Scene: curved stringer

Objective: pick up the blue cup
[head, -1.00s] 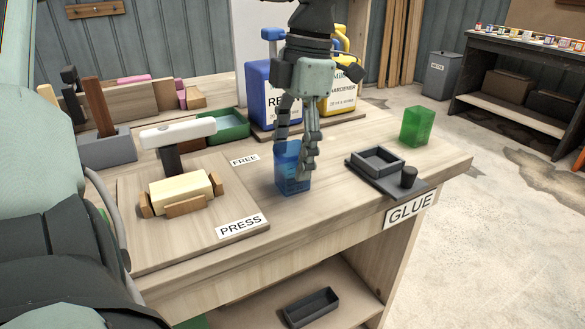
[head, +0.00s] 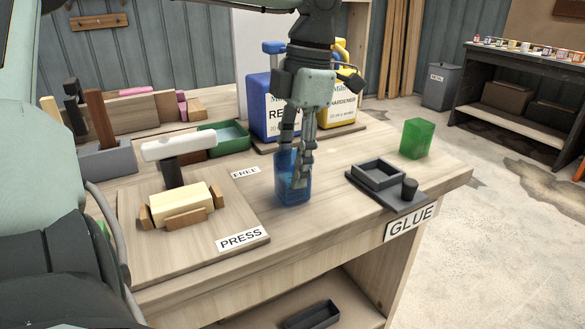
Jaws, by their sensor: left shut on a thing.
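The blue cup (head: 292,190) is translucent and stands upright on the wooden workbench, right of the press board, in the head view. My left gripper (head: 298,172) points down from above and is shut on the cup, with its fingers at the cup's upper part. The fingers partly hide the cup's rim. I cannot make out a gap between the cup's base and the bench. My right gripper is not in view.
A green cup (head: 416,139) stands at the bench's right end. A dark tray (head: 377,174) with a knob lies right of the blue cup. Blue (head: 262,105) and yellow (head: 341,104) jugs stand behind my gripper. The press board (head: 255,232) lies to the left.

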